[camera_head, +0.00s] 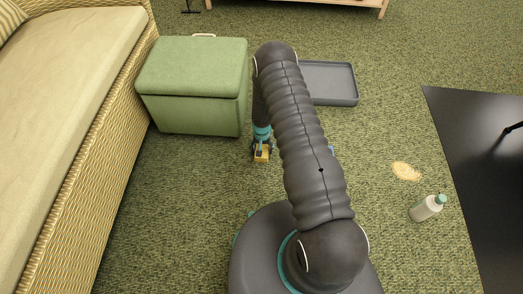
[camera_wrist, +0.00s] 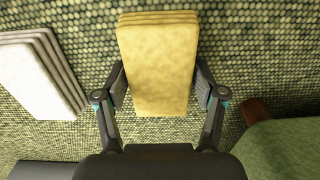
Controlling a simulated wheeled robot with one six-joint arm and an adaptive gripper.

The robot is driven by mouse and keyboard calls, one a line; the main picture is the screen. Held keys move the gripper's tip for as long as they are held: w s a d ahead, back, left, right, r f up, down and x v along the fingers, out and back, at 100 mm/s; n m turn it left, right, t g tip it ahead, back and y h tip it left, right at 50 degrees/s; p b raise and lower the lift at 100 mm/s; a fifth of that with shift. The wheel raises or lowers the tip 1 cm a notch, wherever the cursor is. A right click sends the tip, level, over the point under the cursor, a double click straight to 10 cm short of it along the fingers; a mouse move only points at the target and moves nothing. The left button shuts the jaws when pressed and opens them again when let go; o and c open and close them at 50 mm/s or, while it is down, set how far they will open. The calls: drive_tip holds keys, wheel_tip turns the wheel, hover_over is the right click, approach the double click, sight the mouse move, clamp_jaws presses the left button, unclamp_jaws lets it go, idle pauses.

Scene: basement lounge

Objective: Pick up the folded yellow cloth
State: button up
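The folded yellow cloth (camera_wrist: 158,65) lies on the green carpet in the middle of the wrist view, its layered edge at the top of the picture. In the head view a small part of the yellow cloth (camera_head: 261,156) shows below my gripper (camera_head: 262,146), beside the green ottoman. My gripper (camera_wrist: 160,88) is open in the wrist view, with one finger on each side of the cloth. The fingers are very close to its sides; I cannot tell whether they touch. My arm covers part of the floor in the head view.
A folded whitish cloth (camera_wrist: 38,75) lies left of the yellow one. The green ottoman (camera_head: 195,85) stands close by. A grey tray (camera_head: 345,84) is behind my arm. A bottle (camera_head: 426,208) and a pale spill (camera_head: 406,171) are on the right. A wicker sofa (camera_head: 125,90) lines the left.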

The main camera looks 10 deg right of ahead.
sight(262, 148)
drive_tip(key=c, duration=0.4)
drive_tip(key=shift+r, duration=0.55)
wheel_tip(262, 148, up, 3)
drive_tip(key=shift+w+f, duration=0.1)
drive_tip(key=shift+f, duration=0.05)
drive_tip(key=d+r, duration=0.2)
drive_tip(key=d, duration=0.2)
drive_tip(key=d+r, duration=0.2)
drive_tip(key=d, duration=0.1)
drive_tip(key=d+r, duration=0.3)
drive_tip(key=d, duration=0.1)
drive_tip(key=shift+d+r, duration=0.1)
drive_tip(key=shift+d, duration=0.25)
